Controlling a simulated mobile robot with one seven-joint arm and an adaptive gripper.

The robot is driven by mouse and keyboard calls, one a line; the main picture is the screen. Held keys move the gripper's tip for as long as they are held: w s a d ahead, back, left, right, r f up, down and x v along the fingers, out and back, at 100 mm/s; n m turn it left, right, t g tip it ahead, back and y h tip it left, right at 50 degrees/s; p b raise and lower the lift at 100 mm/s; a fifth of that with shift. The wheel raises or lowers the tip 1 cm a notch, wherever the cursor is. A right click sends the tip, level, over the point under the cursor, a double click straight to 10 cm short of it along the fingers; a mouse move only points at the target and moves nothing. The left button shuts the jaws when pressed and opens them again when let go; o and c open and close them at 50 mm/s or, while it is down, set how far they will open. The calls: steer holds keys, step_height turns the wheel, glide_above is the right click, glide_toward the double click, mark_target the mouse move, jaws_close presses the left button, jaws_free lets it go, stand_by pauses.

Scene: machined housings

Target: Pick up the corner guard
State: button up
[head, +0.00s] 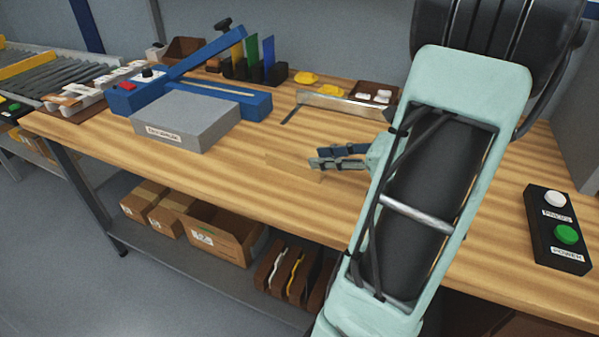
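A thin tan piece (292,167), which I take to be the corner guard, lies on the wooden bench top near the middle. Its colour is close to the wood, so its outline is faint. My gripper (315,157) reaches in from the right, low over the bench, with its fingers pointing left. The two dark fingers show apart, with a narrow gap between them. Their tips are at the right end of the tan piece. I cannot tell whether they touch it.
A grey block (186,121) and a blue lever device (232,97) stand to the left. A flat metal angle (345,104), yellow pieces (305,78) and a brown tray (377,93) lie behind. A black button box (556,230) is at right. Bench is clear in front.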

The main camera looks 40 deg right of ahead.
mark_target(286, 161)
steer(key=b+x, duration=0.1)
steer(key=x, duration=0.4)
steer(key=shift+w+a+f, duration=0.1)
steer(key=shift+w+a, duration=0.05)
steer(key=x, duration=0.2)
steer(key=b+x, duration=0.1)
steer(key=x, duration=0.1)
steer(key=shift+a+f, duration=0.2)
steer(key=shift+a, duration=0.2)
steer(key=shift+w+a+f, duration=0.1)
steer(key=shift+w, duration=0.2)
jaws_close()
